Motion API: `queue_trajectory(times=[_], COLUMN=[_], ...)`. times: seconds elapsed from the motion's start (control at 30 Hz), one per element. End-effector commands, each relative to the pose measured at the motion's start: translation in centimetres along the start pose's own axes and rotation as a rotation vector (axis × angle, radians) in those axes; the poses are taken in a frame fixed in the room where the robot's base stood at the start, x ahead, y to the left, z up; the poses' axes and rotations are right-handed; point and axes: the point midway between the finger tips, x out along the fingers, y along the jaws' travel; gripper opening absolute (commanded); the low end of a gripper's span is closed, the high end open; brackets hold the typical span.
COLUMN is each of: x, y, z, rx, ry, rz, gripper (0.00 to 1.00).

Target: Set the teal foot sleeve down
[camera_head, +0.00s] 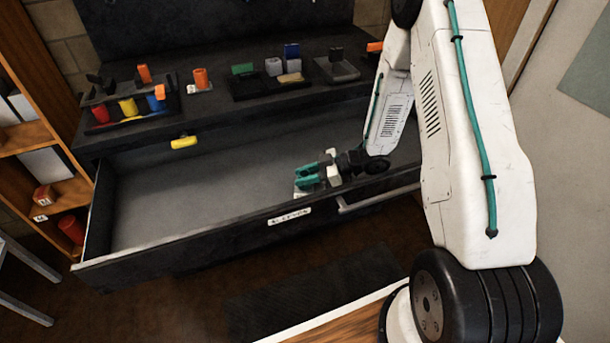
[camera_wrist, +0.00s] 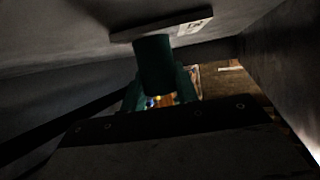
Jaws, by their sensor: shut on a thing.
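The teal foot sleeve (camera_wrist: 154,65) shows in the wrist view as a dark teal, rounded piece between the teal fingers of my gripper (camera_wrist: 155,95). My gripper is shut on it. In the head view my gripper (camera_head: 308,176) is low over the right front part of the open drawer (camera_head: 180,205), close to its front wall. The sleeve is hard to tell apart from the teal fingers there. A small pale piece shows beside the fingertips. I cannot tell whether the sleeve touches the drawer floor.
The drawer floor left of my gripper is bare. A yellow piece (camera_head: 184,142) is at the drawer's back edge. On the worktop behind stand a rack (camera_head: 130,108) with coloured pieces and a dark tray (camera_head: 262,88) with several blocks. A wooden shelf (camera_head: 30,140) stands at left.

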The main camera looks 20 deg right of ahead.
Motion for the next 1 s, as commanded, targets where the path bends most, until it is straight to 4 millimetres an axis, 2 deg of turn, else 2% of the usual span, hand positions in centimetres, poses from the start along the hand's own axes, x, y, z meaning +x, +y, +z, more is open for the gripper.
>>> queue_trajectory(times=[0.33, 0.37, 0.4, 0.43, 0.77, 1.0], x=[0.1, 0.1, 0.1, 0.1, -0.1, -3.9], y=[0.0, 0.0, 0.0, 0.0, 0.0, 0.1], z=[0.3, 0.3, 0.3, 0.2, -0.1, -0.1], rx=[0.001, 0.0, 0.0, 0.0, -0.001, 0.001], ry=[0.0, 0.0, 0.0, 0.0, 0.0, 0.0], rz=[0.001, 0.001, 0.001, 0.001, 0.001, 0.006], gripper=[0.0, 0.38, 0.49, 0.52, 0.52, 0.52])
